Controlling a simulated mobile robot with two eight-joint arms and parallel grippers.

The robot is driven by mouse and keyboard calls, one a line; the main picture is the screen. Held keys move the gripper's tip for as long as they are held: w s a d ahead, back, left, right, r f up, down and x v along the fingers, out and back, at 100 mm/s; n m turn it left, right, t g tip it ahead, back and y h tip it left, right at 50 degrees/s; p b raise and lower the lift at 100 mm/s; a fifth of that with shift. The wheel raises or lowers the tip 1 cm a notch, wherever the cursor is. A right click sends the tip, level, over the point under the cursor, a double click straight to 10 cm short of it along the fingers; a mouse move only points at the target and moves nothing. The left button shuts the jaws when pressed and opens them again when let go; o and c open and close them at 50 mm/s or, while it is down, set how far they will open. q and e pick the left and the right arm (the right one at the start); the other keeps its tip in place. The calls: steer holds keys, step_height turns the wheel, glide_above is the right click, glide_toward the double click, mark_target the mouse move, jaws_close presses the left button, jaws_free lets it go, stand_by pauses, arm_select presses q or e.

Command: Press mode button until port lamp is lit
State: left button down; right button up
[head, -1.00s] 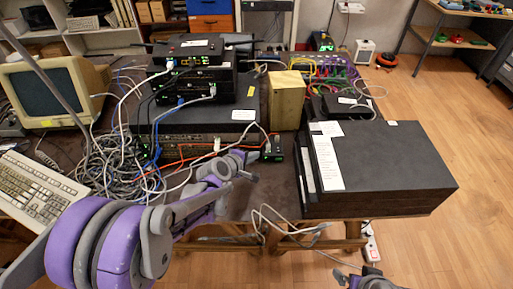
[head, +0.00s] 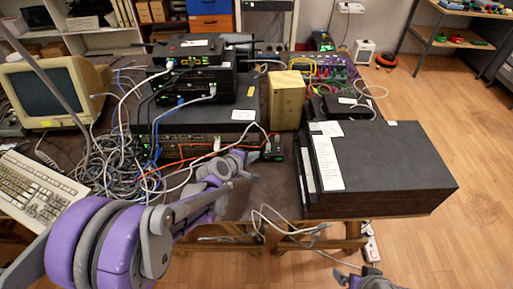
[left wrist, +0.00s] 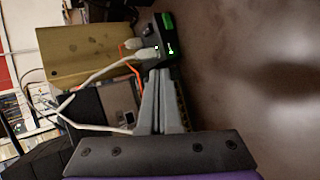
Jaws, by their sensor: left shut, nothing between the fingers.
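A small black box (head: 273,148) with green marks stands at the table's front, right of the stacked network units. In the left wrist view the box (left wrist: 168,38) shows a bright green patch and small green lights on its face, with pale plugs (left wrist: 147,54) at its side. My left gripper (head: 247,166) is shut and empty, just in front of the box. In the left wrist view its fingertips (left wrist: 160,74) are at the box's lower edge; I cannot tell if they touch. No mode button can be made out. My right gripper (head: 358,279) is partly cut off at the bottom edge.
Stacked black network units (head: 190,90) and a tangle of cables (head: 110,160) fill the table's left and middle. A tan block (head: 286,100) stands behind the box. A large black case (head: 385,165) fills the right side. A loose cable (head: 290,228) hangs off the front edge.

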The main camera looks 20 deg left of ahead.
arm_select(q)
steer(key=shift+w, duration=0.15)
steer(key=shift+w+a, duration=0.1)
steer(key=shift+w, duration=0.2)
steer(key=shift+w+a, duration=0.1)
steer(key=shift+w, duration=0.2)
stand_by(0.8)
stand_by(0.4)
steer(key=shift+s+d, duration=0.2)
steer(key=shift+s, duration=0.55)
steer(key=shift+s+d+b, duration=0.1)
steer(key=shift+s+d, duration=0.15)
steer(key=shift+s, duration=0.55)
steer(key=shift+s+d+b, duration=0.1)
steer(key=shift+s+d, duration=0.1)
steer(key=shift+s, duration=0.6)
steer(key=shift+s+d+b, duration=0.1)
steer(key=shift+s+d, duration=0.15)
steer(key=shift+s, duration=0.55)
